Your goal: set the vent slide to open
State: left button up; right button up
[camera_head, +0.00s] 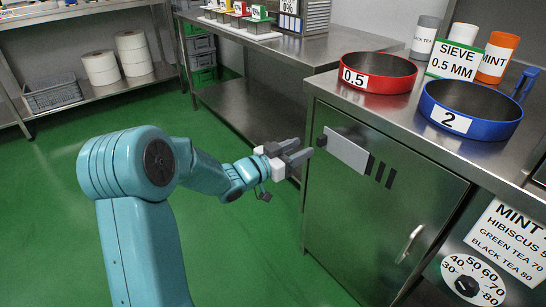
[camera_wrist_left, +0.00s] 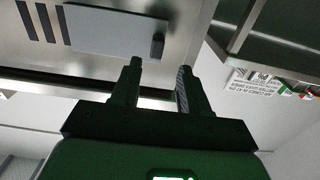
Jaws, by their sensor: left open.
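The vent slide is a flat light grey plate (camera_head: 346,151) on the steel cabinet front, with a small dark knob (camera_head: 321,140) at its left end. Dark vent slots (camera_head: 379,172) show to the right of the plate. My left gripper (camera_head: 301,149) is open, just left of the knob and pointing at it. In the left wrist view the plate (camera_wrist_left: 112,30) and knob (camera_wrist_left: 157,45) show upside down. There the knob appears between and slightly beyond the fingertips (camera_wrist_left: 160,68), with no clear contact. My right gripper is not in view.
A red sieve (camera_head: 378,73) and a blue sieve (camera_head: 470,108) stand on the counter above. A door handle (camera_head: 410,243) is lower right on the cabinet, with a dial (camera_head: 473,281) beyond it. Green floor (camera_head: 250,250) lies open in front of the cabinet.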

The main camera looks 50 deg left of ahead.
pick_arm(q)
jog(key=s+p, duration=0.1)
jog(key=s, duration=0.9)
jog(key=shift+a, duration=0.4)
jog(key=w+d+f+g+h, duration=0.2)
jog(key=w+d+f+h, duration=0.15)
jog(key=d+f, duration=0.65)
jog(key=w+d+f+g+h, duration=0.2)
jog(key=w+d+f+g, duration=0.3)
jog(key=d, duration=0.9)
jog(key=s+d+f+n+g+y, duration=0.1)
jog(key=s+d+f+g, duration=0.1)
jog(key=s+d+f, duration=0.4)
jog(key=s+d+f+n+g, duration=0.1)
jog(key=s+d+f+g, duration=0.15)
jog(key=f, duration=0.55)
jog(key=s+f+n+g+y, duration=0.15)
jog(key=s+f+g, duration=0.4)
jog(key=s, duration=0.55)
notch_tip(320, 180, up, 29)
jog(key=s+p, duration=0.2)
jog(key=p, duration=2.8)
jog(key=shift+s+m+g, duration=0.3)
jog(key=shift+m, duration=0.05)
